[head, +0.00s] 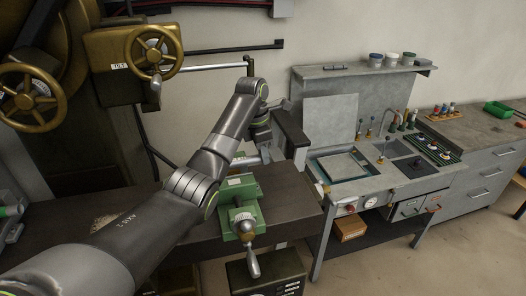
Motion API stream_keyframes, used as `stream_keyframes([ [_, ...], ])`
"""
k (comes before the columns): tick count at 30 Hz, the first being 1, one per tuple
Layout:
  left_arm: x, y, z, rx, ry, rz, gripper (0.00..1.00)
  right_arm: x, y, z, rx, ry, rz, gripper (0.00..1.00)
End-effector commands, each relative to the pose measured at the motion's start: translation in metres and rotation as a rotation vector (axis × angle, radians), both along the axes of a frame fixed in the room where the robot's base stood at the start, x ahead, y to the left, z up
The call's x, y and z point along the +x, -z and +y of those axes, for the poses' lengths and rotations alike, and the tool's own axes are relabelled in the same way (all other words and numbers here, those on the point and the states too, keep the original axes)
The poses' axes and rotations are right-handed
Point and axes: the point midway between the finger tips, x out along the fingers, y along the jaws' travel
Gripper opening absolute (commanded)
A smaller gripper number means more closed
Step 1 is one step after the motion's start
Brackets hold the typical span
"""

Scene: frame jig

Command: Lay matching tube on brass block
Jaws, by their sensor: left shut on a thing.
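My left arm crosses the picture from the lower left and bends down at its far end. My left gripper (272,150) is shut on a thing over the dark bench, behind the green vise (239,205). The fingertips and the held thing are too small and too covered to make out well. A short silvery cylinder (245,160) shows beside the wrist, just behind the vise; I cannot tell whether it is a tube or part of my arm. I cannot pick out the brass block. My right gripper is not in view.
The dark bench (292,195) carries the vise, whose handle sticks out in front. A grey workstation (395,180) with a raised shelf stands to the right, with a drawer cabinet (485,165) beyond. A large machine with brass handwheels (152,47) stands at the back left.

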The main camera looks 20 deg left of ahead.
Motion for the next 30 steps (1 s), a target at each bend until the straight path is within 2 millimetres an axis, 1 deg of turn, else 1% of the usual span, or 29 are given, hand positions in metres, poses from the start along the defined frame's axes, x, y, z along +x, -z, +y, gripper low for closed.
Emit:
stream_keyframes([
  [30, 0.0, 0.016, 0.0, 0.001, 0.0, 0.001, 0.0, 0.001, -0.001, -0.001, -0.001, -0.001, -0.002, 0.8],
])
